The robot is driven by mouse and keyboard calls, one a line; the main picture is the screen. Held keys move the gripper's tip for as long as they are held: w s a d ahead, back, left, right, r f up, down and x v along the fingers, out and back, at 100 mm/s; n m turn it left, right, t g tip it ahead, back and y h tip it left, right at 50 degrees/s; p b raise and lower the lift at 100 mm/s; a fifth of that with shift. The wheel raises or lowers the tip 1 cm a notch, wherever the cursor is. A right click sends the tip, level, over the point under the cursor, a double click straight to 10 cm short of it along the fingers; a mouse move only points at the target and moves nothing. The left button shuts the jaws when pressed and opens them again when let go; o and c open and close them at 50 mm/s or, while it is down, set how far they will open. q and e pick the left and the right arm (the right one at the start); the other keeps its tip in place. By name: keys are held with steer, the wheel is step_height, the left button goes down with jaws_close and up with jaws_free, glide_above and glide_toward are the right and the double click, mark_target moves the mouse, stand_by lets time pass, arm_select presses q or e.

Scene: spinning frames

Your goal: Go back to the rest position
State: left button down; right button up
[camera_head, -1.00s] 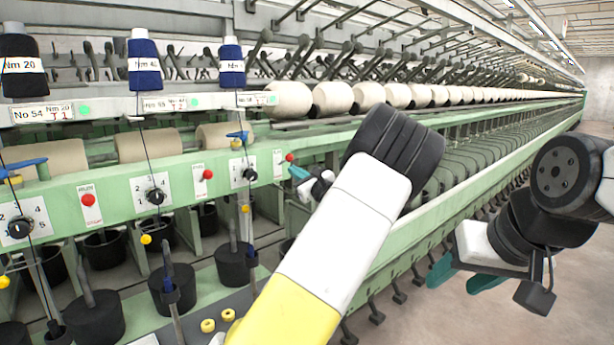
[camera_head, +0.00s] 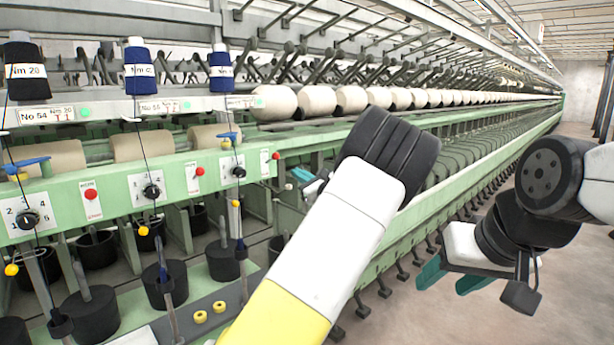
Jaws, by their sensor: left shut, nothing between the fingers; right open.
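My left arm crosses the middle of the view with its yellow, white and black links. My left gripper (camera_head: 302,175) shows only in part, at the end of the green machine panel; its teal fingertip pokes out left of my arm, close together and holding nothing, and the rest is hidden behind the arm. My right gripper (camera_head: 450,280) is at the right, over the bare floor. Its two teal fingers point down-left and stand apart with nothing between them.
The spinning frame (camera_head: 110,188) fills the left and runs far back to the right. It bears dark and blue thread cones (camera_head: 139,68), white rolls (camera_head: 273,103), knobs and a red button (camera_head: 199,171). The floor (camera_head: 420,322) at the right is clear.

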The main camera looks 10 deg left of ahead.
arm_select(q)
steer(key=s+a+f+n+g+h, duration=0.2)
steer(key=s+a+f+n+g, duration=0.3)
steer(key=s, duration=0.4)
steer(key=s+a+f+n+g+h, duration=0.3)
steer(key=s+a+n+g, duration=0.1)
steer(key=s+a+n, duration=0.4)
steer(key=s+d+r+n+h, duration=0.1)
steer(key=s+d+n+h, duration=0.2)
steer(key=s+d, duration=0.2)
steer(key=s+d+r+n+t+h, duration=0.1)
steer(key=s+d+r+n+h, duration=0.1)
steer(key=s, duration=1)
steer(key=s+d+r+n+h, duration=0.2)
steer(key=s+d+n+h, duration=0.2)
steer(key=s+d+h, duration=0.2)
steer(key=s+d, duration=0.2)
steer(key=shift+s+d+r+n+t, duration=0.2)
steer(key=shift+s+n+t, duration=0.1)
steer(key=shift+t, duration=0.1)
